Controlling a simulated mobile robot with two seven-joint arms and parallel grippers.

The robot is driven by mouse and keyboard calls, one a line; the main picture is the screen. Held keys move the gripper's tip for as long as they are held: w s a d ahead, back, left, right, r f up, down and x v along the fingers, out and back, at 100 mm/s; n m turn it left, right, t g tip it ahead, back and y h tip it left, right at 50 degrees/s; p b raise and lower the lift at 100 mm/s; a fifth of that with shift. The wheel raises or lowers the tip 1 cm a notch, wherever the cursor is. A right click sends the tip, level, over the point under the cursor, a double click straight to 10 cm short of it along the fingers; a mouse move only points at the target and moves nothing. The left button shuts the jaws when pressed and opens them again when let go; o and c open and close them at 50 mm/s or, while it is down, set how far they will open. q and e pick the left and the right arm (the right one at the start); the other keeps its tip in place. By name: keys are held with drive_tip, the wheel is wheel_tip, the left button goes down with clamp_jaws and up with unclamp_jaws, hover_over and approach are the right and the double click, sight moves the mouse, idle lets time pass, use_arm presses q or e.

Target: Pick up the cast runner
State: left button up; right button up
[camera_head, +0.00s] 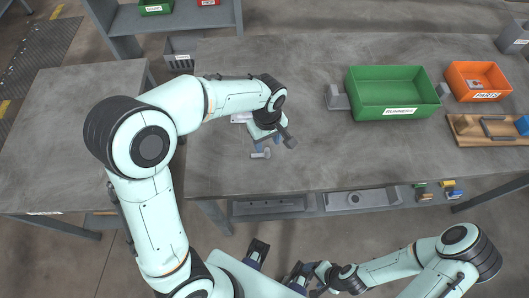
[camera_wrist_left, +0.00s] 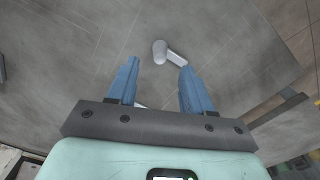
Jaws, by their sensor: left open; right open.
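A small grey cast piece, likely the cast runner (camera_head: 261,154), lies on the grey table in the head view. In the left wrist view the cast runner (camera_wrist_left: 174,53) shows a rounded end and a short bar, beyond the fingertips and roughly between their lines. My left gripper (camera_head: 266,146) hangs over the table close to the piece. Its blue fingers are apart and empty in the left wrist view (camera_wrist_left: 156,72). Height above the table is hard to judge. My right gripper (camera_head: 303,276) is low, off the table's front, open and partly hidden.
A green bin labelled RUNNER (camera_head: 388,93) stands right on the table (camera_head: 310,170), beside an orange bin (camera_head: 478,82) and a wooden tray (camera_head: 490,140). A pale piece (camera_head: 241,117) lies behind my left gripper, partly hidden. The table's middle is clear.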

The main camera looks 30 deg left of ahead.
sight(267, 148)
use_arm(q)
wheel_tip(267, 148, down, 4)
drive_tip(key=shift+f, duration=0.2)
clamp_jaws()
use_arm(e)
drive_tip(key=shift+f, duration=0.15)
use_arm(q)
drive_tip(key=shift+r, duration=0.2)
wheel_tip(267, 148, up, 20)
drive_tip(key=p, duration=0.2)
use_arm(e)
drive_tip(key=r, duration=0.1)
drive_tip(key=w+r, duration=0.1)
drive_tip(key=r, duration=0.1)
drive_tip(key=shift+w, duration=0.15)
